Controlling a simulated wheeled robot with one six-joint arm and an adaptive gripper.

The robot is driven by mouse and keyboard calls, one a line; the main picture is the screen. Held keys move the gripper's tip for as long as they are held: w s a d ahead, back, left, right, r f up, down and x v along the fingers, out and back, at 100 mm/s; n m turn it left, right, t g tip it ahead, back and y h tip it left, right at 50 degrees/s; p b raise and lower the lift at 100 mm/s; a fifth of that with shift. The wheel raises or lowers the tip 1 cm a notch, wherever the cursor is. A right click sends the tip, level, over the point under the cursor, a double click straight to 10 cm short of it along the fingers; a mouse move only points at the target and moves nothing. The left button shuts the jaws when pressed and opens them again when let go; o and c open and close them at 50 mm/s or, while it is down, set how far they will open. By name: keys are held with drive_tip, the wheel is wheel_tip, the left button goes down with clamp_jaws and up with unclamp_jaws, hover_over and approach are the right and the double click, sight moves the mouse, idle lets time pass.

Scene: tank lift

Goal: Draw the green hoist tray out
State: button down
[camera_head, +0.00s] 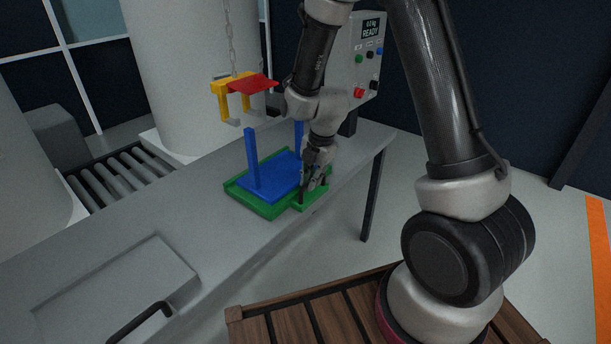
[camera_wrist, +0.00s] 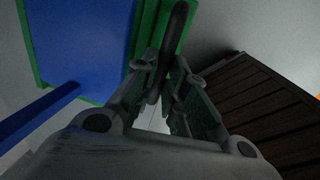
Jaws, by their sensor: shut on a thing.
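The green hoist tray (camera_head: 262,210) lies on the grey table with its raised rim around a blue plate (camera_head: 278,176). The plate has upright blue posts (camera_head: 251,160). A green extension of the tray sticks out toward the table's near right edge, beneath my gripper (camera_head: 316,178). In the wrist view, the tray's green edge (camera_wrist: 143,38) and the blue plate (camera_wrist: 75,45) are at the upper left. There my gripper (camera_wrist: 170,72) is shut on a dark bar-shaped handle (camera_wrist: 177,32) beside the tray's edge. My fingers partly hide the handle.
A yellow hook frame with a red top (camera_head: 262,85) hangs on a chain above and behind the tray. A control box (camera_head: 357,65) reads READY. A grey panel with a dark handle (camera_head: 118,290) lies at the table's near left. Rollers (camera_head: 115,178) run behind.

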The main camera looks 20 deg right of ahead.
drive_tip(key=shift+s+d, duration=0.25)
drive_tip(key=shift+s, duration=0.15)
drive_tip(key=c, duration=1.5)
unclamp_jaws()
drive_tip(key=shift+s+d, duration=0.1)
drive_tip(key=shift+s, duration=0.05)
drive_tip(key=shift+o, duration=0.2)
wheel_tip(320, 180, up, 12)
drive_tip(key=s+d, duration=0.1)
drive_tip(key=shift+s, duration=0.4)
drive_tip(key=shift+d+f, duration=0.1)
drive_tip(key=shift+f, duration=0.05)
